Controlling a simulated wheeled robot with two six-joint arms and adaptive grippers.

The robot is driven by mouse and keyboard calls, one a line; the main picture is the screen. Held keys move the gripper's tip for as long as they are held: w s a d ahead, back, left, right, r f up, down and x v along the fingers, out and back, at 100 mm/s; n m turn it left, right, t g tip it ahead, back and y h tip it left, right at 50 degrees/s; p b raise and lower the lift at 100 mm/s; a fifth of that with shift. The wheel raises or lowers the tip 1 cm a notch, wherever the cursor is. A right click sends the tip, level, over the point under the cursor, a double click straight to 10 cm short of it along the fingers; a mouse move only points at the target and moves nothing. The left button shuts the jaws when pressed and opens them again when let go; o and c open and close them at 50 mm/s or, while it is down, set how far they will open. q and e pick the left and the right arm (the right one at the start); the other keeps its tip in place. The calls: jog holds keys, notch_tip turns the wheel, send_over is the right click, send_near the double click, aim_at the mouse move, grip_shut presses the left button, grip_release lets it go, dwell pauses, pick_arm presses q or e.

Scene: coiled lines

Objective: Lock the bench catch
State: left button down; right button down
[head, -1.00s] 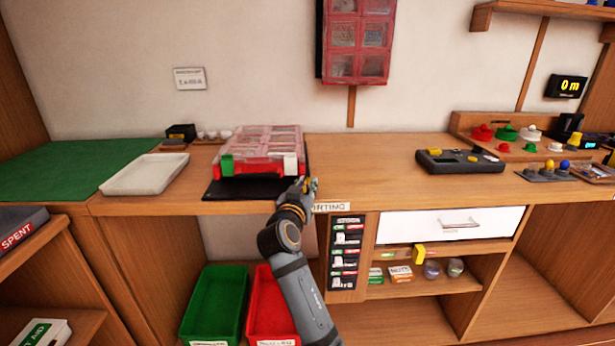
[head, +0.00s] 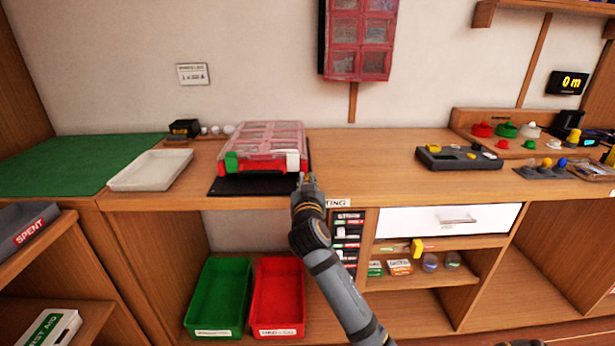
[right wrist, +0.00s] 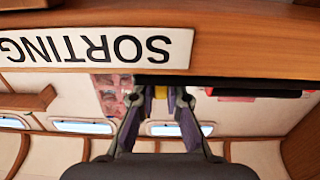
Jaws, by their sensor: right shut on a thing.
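My right gripper (head: 309,181) is at the bench's front edge, by the front right corner of the red case. In the right wrist view the fingers (right wrist: 160,98) are shut on a small yellow piece (right wrist: 160,91) next to a dark bar. This may be the bench catch; most of it is hidden by the fingers. The clear-lidded red case (head: 262,146) lies on a black mat (head: 240,187), with a green latch (head: 231,162) and a white latch (head: 292,160) on its front. My left gripper is not in view.
A white tray (head: 150,172) and a green mat (head: 70,165) lie left on the bench. A dark device (head: 458,160) lies right, beyond clear bench top. Green (head: 217,295) and red (head: 278,295) bins stand below. The SORTING label (right wrist: 95,48) is on the front edge.

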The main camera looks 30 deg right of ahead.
jog(key=shift+y, duration=0.3)
jog(key=c, duration=1.7)
grip_release()
jog(key=shift+w+f, duration=0.1)
jog(key=shift+w, duration=0.05)
jog(key=v, duration=0.7)
jog(key=shift+s+a, duration=0.1)
jog(key=shift+s, duration=0.2)
jog(key=shift+f, duration=0.1)
